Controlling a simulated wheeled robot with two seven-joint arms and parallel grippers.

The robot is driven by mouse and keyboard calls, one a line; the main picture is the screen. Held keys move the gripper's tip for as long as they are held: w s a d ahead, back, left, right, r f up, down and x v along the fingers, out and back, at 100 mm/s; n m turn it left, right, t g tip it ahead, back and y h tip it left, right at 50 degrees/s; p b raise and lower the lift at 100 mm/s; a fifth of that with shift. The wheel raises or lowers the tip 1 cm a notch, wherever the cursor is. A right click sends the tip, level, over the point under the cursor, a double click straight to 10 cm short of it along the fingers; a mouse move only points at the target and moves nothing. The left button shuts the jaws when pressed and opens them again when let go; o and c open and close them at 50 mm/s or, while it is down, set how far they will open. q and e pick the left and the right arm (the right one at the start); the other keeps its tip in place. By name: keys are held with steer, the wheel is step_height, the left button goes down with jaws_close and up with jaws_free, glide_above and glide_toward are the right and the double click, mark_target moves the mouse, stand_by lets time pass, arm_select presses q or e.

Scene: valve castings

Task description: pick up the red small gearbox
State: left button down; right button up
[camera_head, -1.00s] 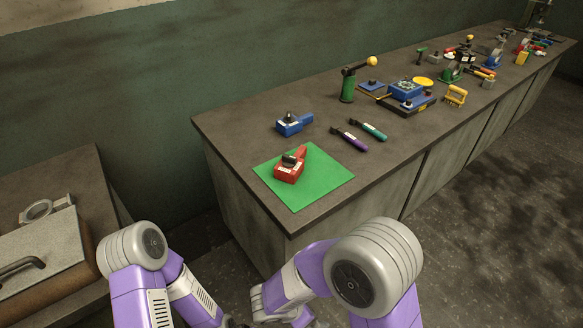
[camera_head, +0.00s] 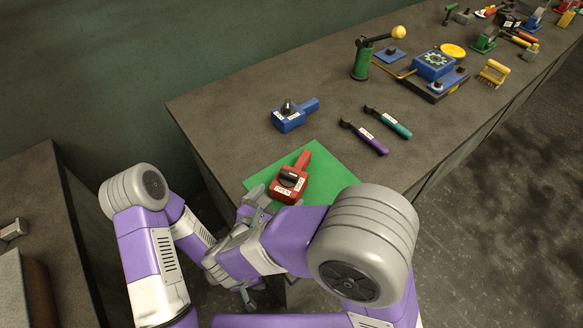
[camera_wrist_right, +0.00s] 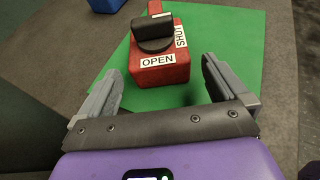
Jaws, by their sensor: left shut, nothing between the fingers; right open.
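The red small gearbox (camera_head: 289,187) lies on the green mat (camera_head: 333,184) near the front left corner of the bench. It has a black knob on top, white OPEN and SHUT labels, and a handle pointing away. It also shows in the right wrist view (camera_wrist_right: 160,69). My right gripper (camera_head: 256,205) is open at the near side of the gearbox. In the right wrist view its fingers (camera_wrist_right: 166,80) are spread, with the gearbox ahead between them and not gripped. My left gripper (camera_head: 248,299) is low beside the bench, partly hidden, shut and empty.
A blue gearbox (camera_head: 289,118) lies behind the mat. Purple (camera_head: 366,139) and teal (camera_head: 389,122) handled tools lie to the right. A green stand with a yellow ball (camera_head: 361,62) and a blue geared unit (camera_head: 434,66) are farther back. Another table (camera_head: 45,220) stands at left.

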mark_target(289, 184)
steer(key=shift+b+x, duration=0.3)
steer(key=shift+x, duration=0.45)
steer(key=b+x, duration=0.2)
steer(key=x, duration=0.3)
steer(key=shift+w, duration=0.1)
steer(key=shift+w+d+f, duration=0.1)
steer(key=shift+w+d, duration=0.1)
steer(key=shift+w, duration=0.15)
steer(key=c, duration=1.6)
steer(key=shift+c, duration=1)
